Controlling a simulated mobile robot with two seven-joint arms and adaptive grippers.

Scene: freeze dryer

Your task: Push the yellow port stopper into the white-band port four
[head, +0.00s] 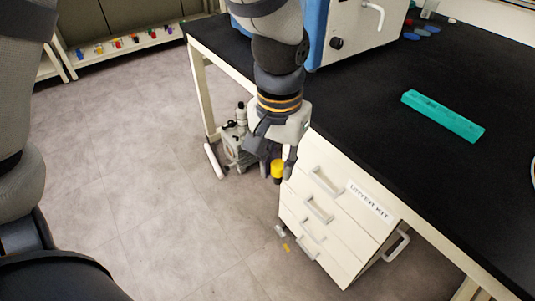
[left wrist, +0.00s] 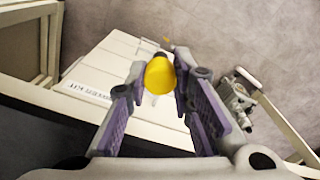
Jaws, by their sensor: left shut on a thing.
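My left gripper (head: 274,157) hangs past the left edge of the black bench, in front of the drawer cabinet, with its fingers pointing down. It is shut on the yellow port stopper (head: 278,172). In the left wrist view the stopper (left wrist: 160,75) sits between the tips of the purple-padded fingers (left wrist: 162,92). Part of it is hidden by the fingers. A blue and white machine body (head: 345,30), probably the freeze dryer, stands on the bench behind my arm. The white-band port four cannot be made out in either view. My right gripper is not in view.
The white drawer cabinet (head: 330,215) labelled "DRYER KIT" is under the bench (head: 375,100). A teal block (head: 443,115) lies on the bench. A grey pump-like device (head: 240,145) stands on the floor. Small coloured items line a shelf (head: 120,48). Floor at left is clear.

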